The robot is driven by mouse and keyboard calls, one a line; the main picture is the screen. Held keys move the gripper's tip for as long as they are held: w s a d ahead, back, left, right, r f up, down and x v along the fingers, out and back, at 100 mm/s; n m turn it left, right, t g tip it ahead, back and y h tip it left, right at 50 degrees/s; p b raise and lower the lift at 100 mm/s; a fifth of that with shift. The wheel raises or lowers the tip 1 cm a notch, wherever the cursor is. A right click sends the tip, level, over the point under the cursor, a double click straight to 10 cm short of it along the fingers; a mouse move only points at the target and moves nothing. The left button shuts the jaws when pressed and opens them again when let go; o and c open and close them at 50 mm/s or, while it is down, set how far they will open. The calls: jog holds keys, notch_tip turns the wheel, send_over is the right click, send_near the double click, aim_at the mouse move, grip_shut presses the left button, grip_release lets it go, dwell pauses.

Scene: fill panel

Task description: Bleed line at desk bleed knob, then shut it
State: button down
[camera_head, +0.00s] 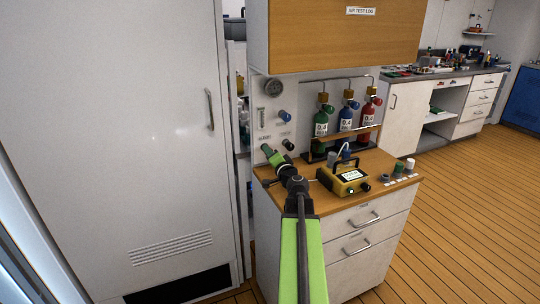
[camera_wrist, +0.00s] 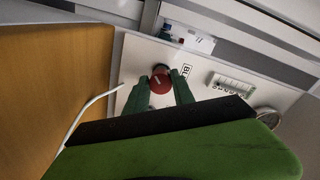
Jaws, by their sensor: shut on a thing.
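The bleed knob is a round red knob (camera_wrist: 160,80) with a small white mark, on the white panel (camera_wrist: 139,62) in the wrist view. A partly covered label starting "BL" (camera_wrist: 186,70) is beside it. My gripper (camera_wrist: 159,86) has its two green fingers on either side of the knob and is shut on it. In the head view my gripper (camera_head: 267,151) reaches to the lower left of the wall panel (camera_head: 262,100) above the desk. The knob is hidden behind my gripper there.
The panel also carries a round gauge (camera_head: 273,87), a flow tube (camera_head: 261,117), a blue knob (camera_head: 284,116) and a black knob (camera_head: 288,145). A yellow device (camera_head: 344,181) stands on the wooden desk near my arm. Green, blue and red bottles (camera_head: 367,121) stand behind it.

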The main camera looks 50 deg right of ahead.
dwell(0.4)
jog(key=c, duration=1.1)
grip_release()
